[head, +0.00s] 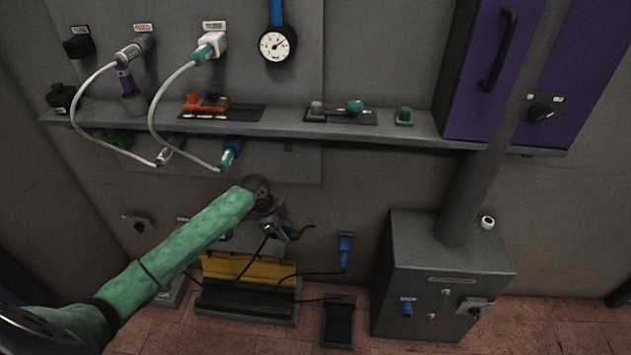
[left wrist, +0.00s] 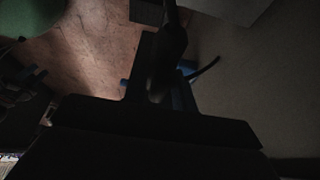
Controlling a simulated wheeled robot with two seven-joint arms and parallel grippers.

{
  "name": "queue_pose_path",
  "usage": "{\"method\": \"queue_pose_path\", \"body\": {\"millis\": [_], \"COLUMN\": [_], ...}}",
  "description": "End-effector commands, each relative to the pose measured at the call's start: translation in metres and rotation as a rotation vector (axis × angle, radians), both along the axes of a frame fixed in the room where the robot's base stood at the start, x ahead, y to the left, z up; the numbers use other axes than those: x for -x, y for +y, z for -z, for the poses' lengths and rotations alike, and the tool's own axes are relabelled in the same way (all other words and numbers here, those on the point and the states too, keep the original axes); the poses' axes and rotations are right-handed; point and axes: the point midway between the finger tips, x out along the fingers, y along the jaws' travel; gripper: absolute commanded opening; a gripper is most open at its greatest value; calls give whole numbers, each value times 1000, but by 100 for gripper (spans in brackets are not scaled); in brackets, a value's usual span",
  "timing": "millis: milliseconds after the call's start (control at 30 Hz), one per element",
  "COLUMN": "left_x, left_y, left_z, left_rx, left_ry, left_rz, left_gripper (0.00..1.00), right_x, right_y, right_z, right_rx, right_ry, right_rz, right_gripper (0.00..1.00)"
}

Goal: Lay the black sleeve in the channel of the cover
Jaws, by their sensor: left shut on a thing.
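My left gripper (head: 280,226) hangs in front of the wall above a low floor box (head: 245,312). It is shut on a dark thing, small and partly hidden by the jaws, with some blue beside it; I cannot tell for sure that it is the black sleeve. The left wrist view is very dark and shows a dark rounded shape (left wrist: 166,65) at the jaws with blue bits behind it. A yellow panel (head: 250,268) stands along the back of the floor box. I cannot tell which part is the cover with the channel. My right gripper is not in view.
Black cables run from near the gripper to the floor box and to a blue plug (head: 345,250) on the wall. A small black tray (head: 338,322) lies on the floor. A grey cabinet (head: 440,280) stands right. A shelf (head: 290,122) juts out above.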

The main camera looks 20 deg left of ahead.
Motion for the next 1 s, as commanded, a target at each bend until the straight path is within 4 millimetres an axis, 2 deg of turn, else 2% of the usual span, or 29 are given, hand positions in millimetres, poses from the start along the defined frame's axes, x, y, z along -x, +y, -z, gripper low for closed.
{"method": "queue_pose_path", "body": {"millis": [267, 500, 633, 833, 1000], "left_x": [2, 8, 11, 17, 22], "left_y": [-2, 6, 11, 12, 4], "left_z": [-1, 2, -2, -17, -37], "left_rx": [0, 1, 1, 1, 1], "left_ry": [0, 0, -2, -3, -3], "left_rz": [-77, -379, -555, -806, -1010], "left_gripper": [3, 3, 3, 3, 3], "right_x": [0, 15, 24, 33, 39], "right_y": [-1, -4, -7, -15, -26], "right_z": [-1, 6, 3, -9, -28], "right_rx": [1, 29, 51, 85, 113], "right_ry": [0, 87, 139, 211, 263], "right_rz": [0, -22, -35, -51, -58], "right_gripper": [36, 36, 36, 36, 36]}}
